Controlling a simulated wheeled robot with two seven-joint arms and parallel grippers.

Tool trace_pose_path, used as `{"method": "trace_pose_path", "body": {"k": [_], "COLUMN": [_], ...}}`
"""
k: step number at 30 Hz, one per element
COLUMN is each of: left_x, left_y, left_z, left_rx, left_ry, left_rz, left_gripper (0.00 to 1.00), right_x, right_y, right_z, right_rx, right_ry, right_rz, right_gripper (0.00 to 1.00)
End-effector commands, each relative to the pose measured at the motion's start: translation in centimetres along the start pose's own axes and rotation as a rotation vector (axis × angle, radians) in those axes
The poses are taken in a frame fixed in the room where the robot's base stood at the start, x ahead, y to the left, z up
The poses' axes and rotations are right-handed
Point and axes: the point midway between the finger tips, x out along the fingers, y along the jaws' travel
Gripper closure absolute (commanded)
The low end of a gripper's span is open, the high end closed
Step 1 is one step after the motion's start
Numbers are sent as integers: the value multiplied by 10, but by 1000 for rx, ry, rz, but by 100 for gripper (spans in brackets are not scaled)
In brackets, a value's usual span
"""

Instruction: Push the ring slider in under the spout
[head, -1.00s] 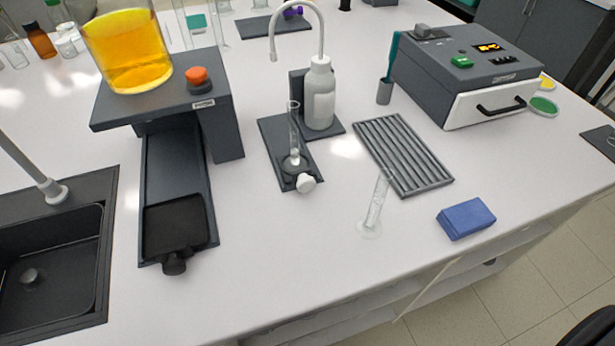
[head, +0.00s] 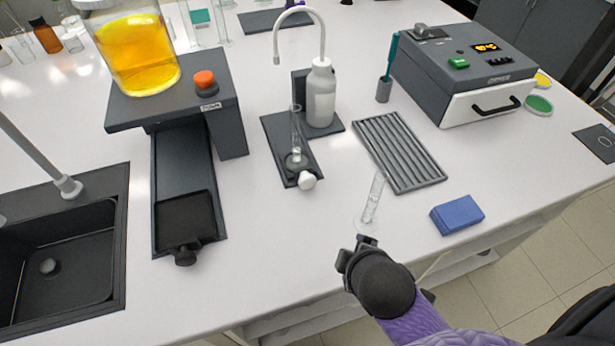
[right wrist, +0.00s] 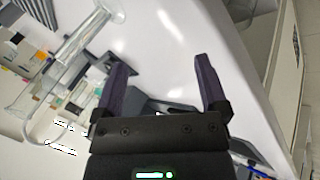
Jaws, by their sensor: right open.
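The ring slider (head: 297,163), a dark ring with a white knob (head: 307,180) at its near end, sits on a dark base plate. A slim clear tube (head: 296,130) stands upright in the ring. Behind it is a white bottle (head: 321,95) whose curved white spout (head: 277,58) ends high to the left of the tube. My right gripper (head: 352,257) is low at the table's front edge, nearer than the slider and apart from it. In the right wrist view its two fingers (right wrist: 160,85) are spread, with nothing between them. My left gripper is out of view.
A clear measuring cylinder (head: 372,200) stands just beyond my right gripper; clear glass also shows in the right wrist view (right wrist: 60,60). A grey ribbed rack (head: 400,150) and a blue box (head: 457,215) are to the right.

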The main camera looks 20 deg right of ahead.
Motion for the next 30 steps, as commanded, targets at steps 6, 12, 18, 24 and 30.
{"method": "trace_pose_path", "body": {"k": [6,12,18,24,30], "left_x": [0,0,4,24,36], "left_y": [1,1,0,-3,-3], "left_z": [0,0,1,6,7], "left_rx": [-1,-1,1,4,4], "left_ry": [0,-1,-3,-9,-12], "left_rz": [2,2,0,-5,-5], "left_gripper": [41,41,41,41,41], "right_x": [31,50,64,105,130], "right_y": [40,66,71,89,103], "right_z": [-34,-69,-82,-102,-116], "right_rx": [-850,-1760,-2071,-2065,-2063], "right_ry": [14,-125,-206,-205,-201], "right_rz": [312,635,742,739,738], "right_gripper": [7,7,7,7,7]}}
